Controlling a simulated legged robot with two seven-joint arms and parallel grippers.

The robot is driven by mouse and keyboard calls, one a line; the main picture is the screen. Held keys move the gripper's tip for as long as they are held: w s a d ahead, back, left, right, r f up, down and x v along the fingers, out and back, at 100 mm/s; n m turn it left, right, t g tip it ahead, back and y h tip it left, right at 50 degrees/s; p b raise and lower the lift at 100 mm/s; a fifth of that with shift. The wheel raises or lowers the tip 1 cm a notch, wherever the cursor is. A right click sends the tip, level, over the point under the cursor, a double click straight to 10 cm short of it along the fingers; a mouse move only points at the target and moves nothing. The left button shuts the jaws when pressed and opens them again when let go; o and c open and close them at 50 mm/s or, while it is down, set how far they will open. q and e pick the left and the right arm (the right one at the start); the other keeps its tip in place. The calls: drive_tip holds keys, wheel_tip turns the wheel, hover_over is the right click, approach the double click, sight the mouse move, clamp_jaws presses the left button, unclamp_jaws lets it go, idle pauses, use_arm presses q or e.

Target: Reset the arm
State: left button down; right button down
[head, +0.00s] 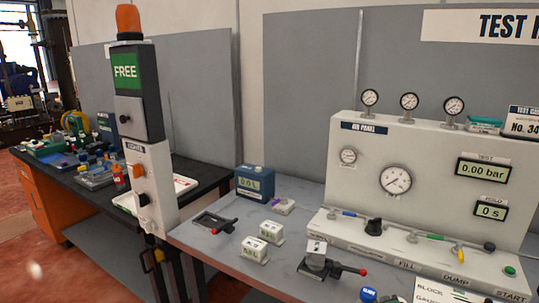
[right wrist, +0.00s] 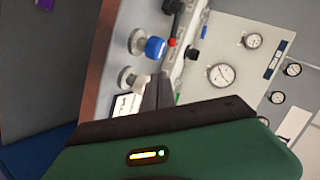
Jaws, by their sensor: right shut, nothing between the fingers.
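My right gripper (right wrist: 159,84) shows in the right wrist view as dark fingers closed together, with nothing held between them. Its green housing (right wrist: 190,155) fills the bottom of that view. The fingertips point toward the test bench, in front of the sloping base of the air panel (right wrist: 235,35). Whether they touch anything there cannot be told. Neither gripper shows in the head view, and my left gripper is in no view.
In the head view the air panel (head: 435,150) with gauges stands on the grey bench (head: 300,190). Small blocks (head: 255,248) and a clamp with a red-tipped lever (head: 325,263) sit in front. A signal post (head: 147,150) reading FREE stands left, before a dark, cluttered table (head: 85,190).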

drive_tip(key=s+a+f+n+g+y+b, duration=0.2)
drive_tip(key=s+a+f+n, duration=0.15)
drive_tip(key=f, duration=0.45)
drive_tip(key=s+a+f+n+g+y+b, duration=0.2)
drive_tip(key=a+f+n, duration=0.1)
drive_tip(key=f+n, duration=0.3)
drive_tip(key=s+f+n+g+b, duration=0.2)
drive_tip(key=s+f+n+g, duration=0.45)
drive_tip(key=s+f, duration=0.55)
wheel_tip(320, 180, up, 19)
drive_tip(key=p, duration=1.8)
drive_tip(key=shift+w+a+r+t, duration=0.15)
drive_tip(key=shift+w+r+t, duration=0.05)
drive_tip(key=shift+t, duration=0.15)
